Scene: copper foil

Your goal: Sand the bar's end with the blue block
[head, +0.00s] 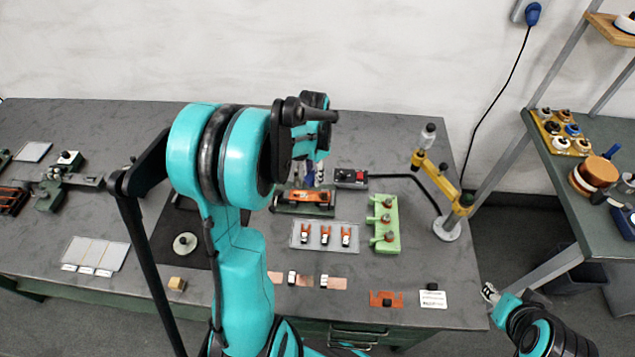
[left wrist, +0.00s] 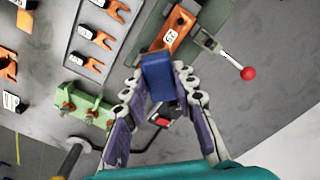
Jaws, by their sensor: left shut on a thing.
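My left gripper (left wrist: 160,85) is shut on a blue block (left wrist: 158,77) in the left wrist view, with a finger on each side of it. The copper-coloured bar (left wrist: 179,27) lies in a green clamp fixture with a red-knobbed lever. The block's far edge is right by the bar's near end; I cannot tell whether they touch. In the head view the bar (head: 307,196) sits in the fixture at mid-bench, below my left gripper (head: 314,180), whose arm partly covers the area. My right gripper (head: 489,292) is low at the right, away from the work; its opening is unclear.
Right of the fixture are a switch box (head: 351,178) with a red button and a yellow jointed arm stand (head: 440,185). In front are a tray (head: 299,243) of orange forked pieces and a green rack (head: 395,229).

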